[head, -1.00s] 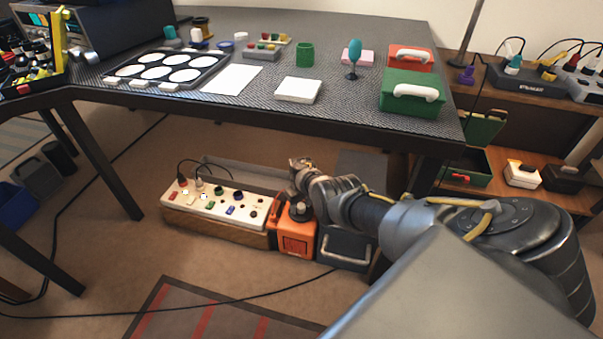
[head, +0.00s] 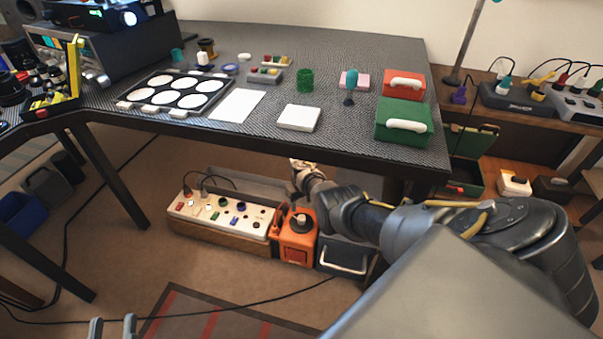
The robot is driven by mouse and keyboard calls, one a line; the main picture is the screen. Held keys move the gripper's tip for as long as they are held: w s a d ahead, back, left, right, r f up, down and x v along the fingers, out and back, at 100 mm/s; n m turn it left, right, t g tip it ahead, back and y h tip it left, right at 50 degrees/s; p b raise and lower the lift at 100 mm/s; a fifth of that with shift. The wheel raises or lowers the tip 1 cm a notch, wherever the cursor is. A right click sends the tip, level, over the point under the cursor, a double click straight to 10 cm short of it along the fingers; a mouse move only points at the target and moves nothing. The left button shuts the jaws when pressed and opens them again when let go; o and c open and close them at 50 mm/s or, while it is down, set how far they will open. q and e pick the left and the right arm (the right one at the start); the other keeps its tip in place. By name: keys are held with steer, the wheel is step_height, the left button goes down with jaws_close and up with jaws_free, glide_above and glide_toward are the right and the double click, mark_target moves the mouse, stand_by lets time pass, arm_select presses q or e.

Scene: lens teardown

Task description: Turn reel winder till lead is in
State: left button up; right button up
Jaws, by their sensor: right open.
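An orange box with a dark round knob on top, which looks like the reel winder (head: 297,248), stands on the floor under the table. A black lead (head: 225,301) runs from near the dark case beside it across the floor to the left. My right gripper (head: 299,170) is open, just behind and above the orange box, apart from the knob; its fingertips are small and partly hidden by its wrist.
A white-topped power strip (head: 225,215) stands left of the orange box, a dark case (head: 342,258) right of it. The table (head: 340,150) overhangs them, carrying a green toolbox (head: 403,119). A striped mat (head: 185,318) lies on the floor in front.

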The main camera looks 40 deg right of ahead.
arm_select(q)
steer(key=shift+w+a+f+n+g+y+p, duration=0.1)
steer(key=shift+a+f+g+y+p, duration=0.2)
steer(key=shift+f, duration=0.35)
steer(key=shift+w+a+f+n+g+y, duration=0.1)
steer(key=shift+f+g+y, duration=0.3)
steer(key=shift+f, duration=0.2)
steer(key=shift+w+a+f+n+g+y+p, duration=0.1)
steer(key=shift+a+f+g+y+p, duration=0.2)
steer(key=shift+f, duration=0.35)
steer(key=shift+d, duration=0.1)
